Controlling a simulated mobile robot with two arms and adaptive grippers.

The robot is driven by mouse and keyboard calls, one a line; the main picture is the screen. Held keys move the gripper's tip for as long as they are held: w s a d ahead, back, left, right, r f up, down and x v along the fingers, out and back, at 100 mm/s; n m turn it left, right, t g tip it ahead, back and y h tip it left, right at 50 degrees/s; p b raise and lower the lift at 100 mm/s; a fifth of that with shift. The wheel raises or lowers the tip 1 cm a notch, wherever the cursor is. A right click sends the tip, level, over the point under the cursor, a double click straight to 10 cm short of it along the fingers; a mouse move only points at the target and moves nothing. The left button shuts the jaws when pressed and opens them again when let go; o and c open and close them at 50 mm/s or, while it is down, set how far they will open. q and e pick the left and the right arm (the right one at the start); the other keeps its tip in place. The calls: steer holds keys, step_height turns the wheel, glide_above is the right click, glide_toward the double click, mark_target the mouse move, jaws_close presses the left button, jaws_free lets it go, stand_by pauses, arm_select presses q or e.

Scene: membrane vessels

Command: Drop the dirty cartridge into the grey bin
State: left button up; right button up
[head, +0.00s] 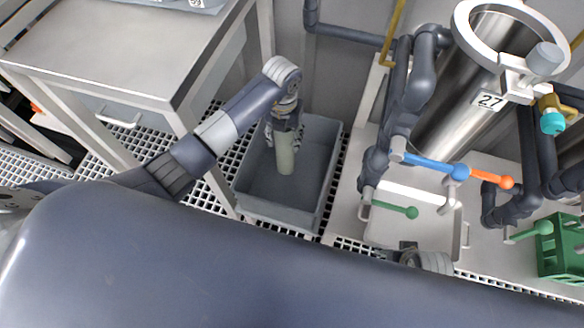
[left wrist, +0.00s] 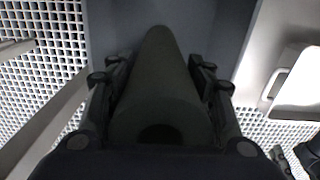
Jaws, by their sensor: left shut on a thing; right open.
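The dirty cartridge (head: 285,155) is a dull grey-green cylinder. My left gripper (head: 284,138) is shut on it and holds it roughly upright, over the open grey bin (head: 318,185) in the head view. In the left wrist view the cartridge (left wrist: 160,75) points away from the camera between the two fingers of my left gripper (left wrist: 158,85), with the bin (left wrist: 225,30) behind it. I cannot tell how far its lower end is from the bin floor. My right gripper's fingers are not visible; only a wrist part shows low in the head view.
A metal table (head: 110,45) stands left of the bin. To the right are dark pipes, a steel vessel (head: 465,85) marked 27, coloured valve handles, a white tray (head: 390,235) and a green crate (head: 565,250). White grating covers the floor.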

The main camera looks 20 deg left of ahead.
arm_select(q)
steer(key=o, duration=1.6)
step_height(320, 180, up, 8)
steer(key=shift+f, duration=0.25)
